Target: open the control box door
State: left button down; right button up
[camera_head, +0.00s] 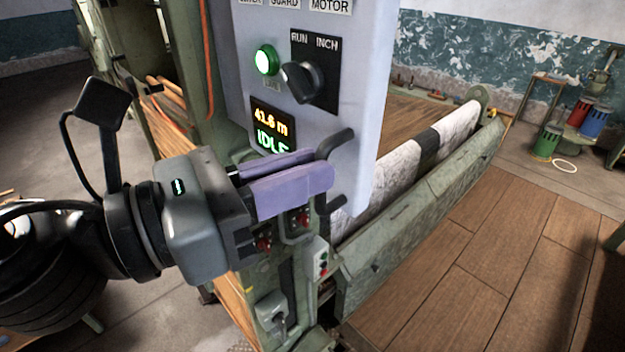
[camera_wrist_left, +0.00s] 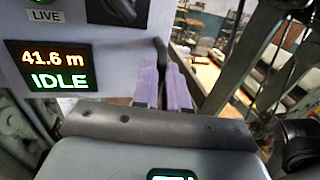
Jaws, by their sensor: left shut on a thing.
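The control box (camera_head: 350,90) is a pale grey panel in the upper middle of the head view, with a lit green lamp, a black RUN/INCH knob and a display reading 41.6 m IDLE. A dark bar handle (camera_head: 338,141) is at its lower right edge. My left gripper (camera_head: 322,174), with purple fingers, is shut on the handle, hiding its middle. In the left wrist view the fingers (camera_wrist_left: 162,82) stand either side of the dark handle (camera_wrist_left: 162,52), beside the panel (camera_wrist_left: 115,50). I see no gap at the door. My right gripper is not in view.
A green machine frame with a white roll (camera_head: 455,130) runs behind and right of the box. A small button box (camera_head: 320,258) is below my gripper. Wooden floor (camera_head: 480,245) at the right is clear. Red, blue and green containers (camera_head: 592,120) stand at far right.

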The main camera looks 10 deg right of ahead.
pick_arm(q)
jog(key=shift+w+a+n+t+b, duration=0.15)
jog(key=shift+w+a+b, duration=0.1)
jog(key=shift+a, duration=0.5)
jog(key=shift+w+a+n+t+b, duration=0.15)
jog(key=shift+w+a+b, duration=0.1)
jog(key=shift+a, duration=0.45)
jog(key=c, duration=1.5)
grip_release()
jog(key=o, duration=0.3)
jog(key=shift+w+r, duration=0.1)
jog(key=shift+w, duration=0.05)
jog(key=shift+o, duration=0.2)
jog(key=shift+d, duration=0.1)
jog(key=b+v, duration=0.3)
jog(key=v, duration=0.8)
